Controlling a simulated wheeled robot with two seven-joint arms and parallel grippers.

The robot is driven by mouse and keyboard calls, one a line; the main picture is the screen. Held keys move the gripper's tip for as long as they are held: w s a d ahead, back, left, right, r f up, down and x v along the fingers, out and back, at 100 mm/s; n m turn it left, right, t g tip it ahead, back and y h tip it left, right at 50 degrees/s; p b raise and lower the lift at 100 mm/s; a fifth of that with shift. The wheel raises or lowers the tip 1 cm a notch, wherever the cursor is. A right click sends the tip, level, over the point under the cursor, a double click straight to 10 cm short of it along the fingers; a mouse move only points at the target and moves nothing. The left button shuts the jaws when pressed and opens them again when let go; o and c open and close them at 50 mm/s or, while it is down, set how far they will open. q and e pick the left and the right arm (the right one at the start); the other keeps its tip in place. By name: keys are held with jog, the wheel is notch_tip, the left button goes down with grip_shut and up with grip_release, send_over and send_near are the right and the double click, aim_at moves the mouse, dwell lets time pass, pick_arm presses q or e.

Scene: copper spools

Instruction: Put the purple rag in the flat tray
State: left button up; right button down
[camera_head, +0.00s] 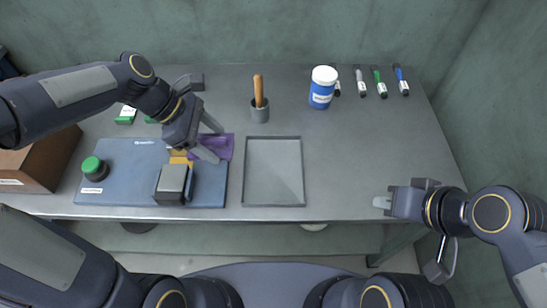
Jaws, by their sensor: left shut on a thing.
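The purple rag (226,147) lies at the right edge of the blue board, partly hidden by my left gripper. My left gripper (216,144) reaches down over the rag and is shut on it. The flat tray (274,172) is a shallow grey rectangle just right of the rag, and it is empty. My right gripper (381,203) is at the front right of the table, well apart from the tray. I cannot tell whether its fingers are open or shut.
The blue board (125,161) carries a green button (94,168) and a grey block (172,183). Several markers (380,84) lie at the back right. The table right of the tray is clear.

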pick_arm(q)
send_near(282, 170)
jog(key=d, duration=0.1)
jog(key=d+f+b, duration=0.1)
jog(key=shift+s+d, duration=0.1)
jog(key=shift+d, duration=0.15)
jog(key=shift+d+f, duration=0.1)
jog(key=shift+f, duration=0.05)
jog(key=f, duration=0.2)
jog(key=f+b, duration=0.1)
jog(key=shift+d+f, duration=0.3)
jog(key=shift+f, duration=0.1)
jog(key=o, duration=1)
